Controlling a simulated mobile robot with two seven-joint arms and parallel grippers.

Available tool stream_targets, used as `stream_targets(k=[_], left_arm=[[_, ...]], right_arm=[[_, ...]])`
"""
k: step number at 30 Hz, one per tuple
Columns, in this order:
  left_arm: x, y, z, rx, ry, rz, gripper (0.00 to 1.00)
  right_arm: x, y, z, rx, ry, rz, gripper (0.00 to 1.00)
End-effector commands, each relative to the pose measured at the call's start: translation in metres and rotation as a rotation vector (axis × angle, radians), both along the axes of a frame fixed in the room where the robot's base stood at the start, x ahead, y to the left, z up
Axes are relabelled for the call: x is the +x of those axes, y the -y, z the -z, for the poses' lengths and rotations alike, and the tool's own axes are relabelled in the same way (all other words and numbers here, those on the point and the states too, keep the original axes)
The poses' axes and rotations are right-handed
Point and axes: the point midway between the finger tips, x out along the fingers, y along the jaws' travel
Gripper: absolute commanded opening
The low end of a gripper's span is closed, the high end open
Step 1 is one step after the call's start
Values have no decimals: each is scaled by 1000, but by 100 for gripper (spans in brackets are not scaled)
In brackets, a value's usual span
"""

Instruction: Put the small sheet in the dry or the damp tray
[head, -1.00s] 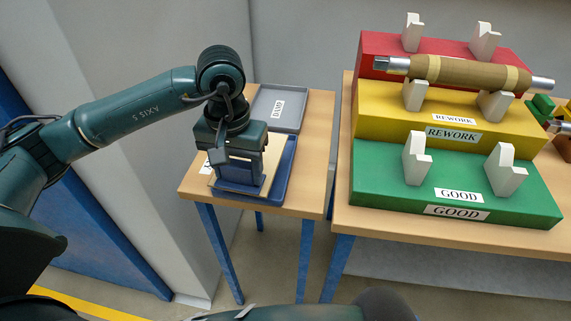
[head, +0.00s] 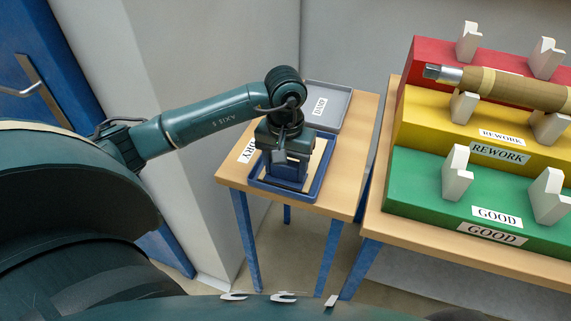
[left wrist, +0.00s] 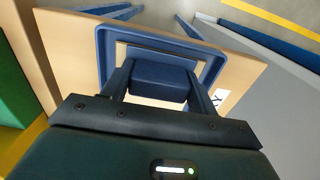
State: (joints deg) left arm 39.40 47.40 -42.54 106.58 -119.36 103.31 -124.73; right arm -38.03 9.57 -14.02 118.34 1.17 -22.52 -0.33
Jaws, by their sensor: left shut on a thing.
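The small sheet (head: 317,159) is pale cream and shows inside the outline of the blue tray (head: 273,190). Beside this tray is a label (head: 246,151) of which "RY" can be read. My left gripper (head: 289,172) points down over the tray and is shut on a dark blue block (left wrist: 158,80) over the sheet; the block looks like the sheet's grip. In the left wrist view the sheet (left wrist: 160,53) lies within the tray's rim (left wrist: 212,62). I cannot tell whether it touches the tray floor. The grey tray (head: 325,92), labelled DAMP, is empty behind. My right gripper is out of view.
Both trays stand on a small wooden table (head: 345,143) with blue legs. To its right, across a narrow gap, a larger table (head: 378,222) bears red, yellow and green stepped stands (head: 415,185) with white cradles and a brown bushing (head: 515,88). A wall is close on the left.

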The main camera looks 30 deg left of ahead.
Motion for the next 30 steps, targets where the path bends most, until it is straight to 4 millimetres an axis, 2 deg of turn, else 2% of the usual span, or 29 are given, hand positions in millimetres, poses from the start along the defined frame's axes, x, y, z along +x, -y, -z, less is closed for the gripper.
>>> stream_targets(k=[11,12,19,30], left_arm=[[1,0,8,0,3,0,35],[0,0,7,-1,2,0,60],[0,0,6,-1,2,0,79],[0,0,-1,-1,2,0,80]], right_arm=[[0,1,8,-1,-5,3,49],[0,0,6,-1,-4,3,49],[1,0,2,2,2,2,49],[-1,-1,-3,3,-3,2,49]])
